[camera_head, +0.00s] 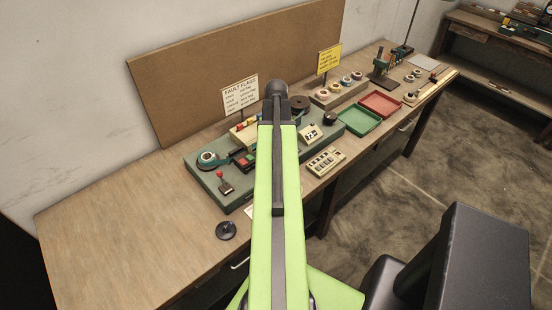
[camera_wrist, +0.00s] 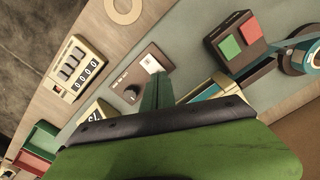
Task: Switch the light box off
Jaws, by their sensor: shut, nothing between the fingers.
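In the wrist view a small box with a brown-grey face, a dark round knob (camera_wrist: 131,94) and a bright white window (camera_wrist: 152,64) appears to be the light box (camera_wrist: 143,81). Its small lettering is too blurred to read. My gripper (camera_wrist: 157,88) shows as narrow teal fingers, shut and empty, overlapping the lower right part of this box in the picture. I cannot tell whether they touch it. In the head view my green arm covers the gripper and the place where the box lies.
A block with green and red buttons (camera_wrist: 237,41) is right of the box. A counter (camera_wrist: 74,68) is left. The head view shows the wooden bench (camera_head: 110,240), a red-knobbed lever (camera_head: 224,183), a red tray (camera_head: 380,104) and a green tray (camera_head: 359,121). The bench's left end is bare.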

